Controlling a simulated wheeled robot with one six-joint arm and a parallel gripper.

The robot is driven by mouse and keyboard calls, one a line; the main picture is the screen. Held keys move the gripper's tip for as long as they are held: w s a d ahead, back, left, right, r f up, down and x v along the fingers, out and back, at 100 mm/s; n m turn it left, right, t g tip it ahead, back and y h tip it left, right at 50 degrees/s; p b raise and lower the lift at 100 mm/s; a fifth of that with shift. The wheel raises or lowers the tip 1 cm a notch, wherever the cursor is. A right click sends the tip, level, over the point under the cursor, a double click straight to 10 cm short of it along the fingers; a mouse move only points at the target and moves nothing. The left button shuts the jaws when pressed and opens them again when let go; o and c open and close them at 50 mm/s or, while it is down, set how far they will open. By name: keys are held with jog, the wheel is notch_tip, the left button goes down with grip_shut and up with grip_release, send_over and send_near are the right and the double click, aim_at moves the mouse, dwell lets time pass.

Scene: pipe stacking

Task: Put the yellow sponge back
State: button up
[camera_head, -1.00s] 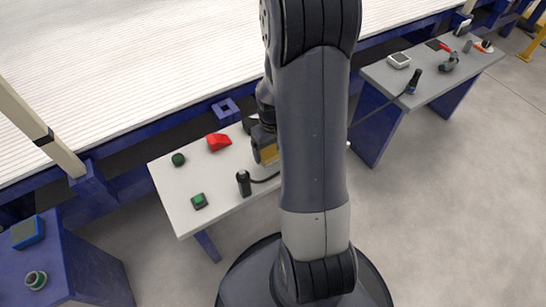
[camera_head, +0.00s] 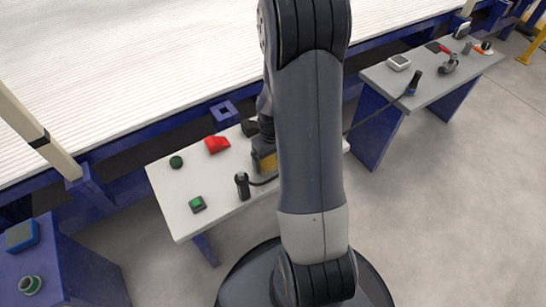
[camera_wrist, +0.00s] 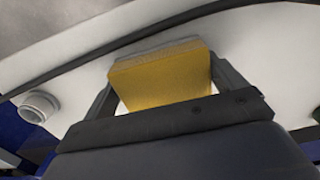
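The yellow sponge (camera_wrist: 162,82) is a block with a grey upper layer, between the two fingers of my gripper (camera_wrist: 165,72) in the wrist view. The fingers lie against its two sides. In the head view the sponge (camera_head: 266,162) shows as a small yellow patch over the white table, left of my arm. My arm hides part of it. I cannot tell whether it touches the tabletop.
The white table (camera_head: 224,195) also holds a red object (camera_head: 216,145), a round green object (camera_head: 176,162), a green-topped block (camera_head: 198,204) and a black corded tool (camera_head: 242,185). A grey table (camera_head: 440,90) with tools stands at the right. Open floor lies at lower right.

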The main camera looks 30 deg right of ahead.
aim_at(272, 156)
jog(key=shift+s+a+f, duration=0.15)
notch_tip(272, 156, up, 13)
jog(key=p, duration=0.4)
jog(key=shift+f, duration=0.2)
